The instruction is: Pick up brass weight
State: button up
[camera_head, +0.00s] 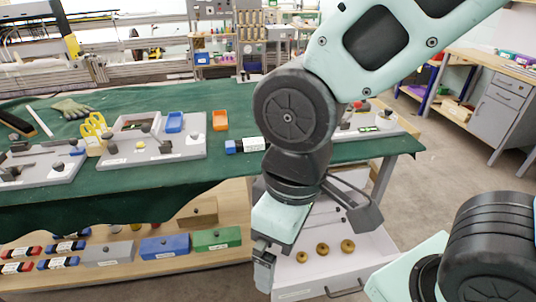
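Three round brass weights with centre holes lie in a row in an open pale drawer below the table: a left one (302,257), a middle one (322,249) and a right one (347,245). My gripper (318,254) points down over the drawer (375,250). Its fingers are spread wide, one at the left and one at the right, with nothing held between them. The weights show between and beyond the fingers. I cannot tell the height of the fingertips above them. My arm hides part of the drawer's left and back.
A wooden shelf (200,257) at the left holds several coloured boxes. Clear floor lies at the right, before a grey cabinet (493,115).

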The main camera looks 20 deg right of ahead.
aim_at(347, 246)
jog(key=z, duration=1.05)
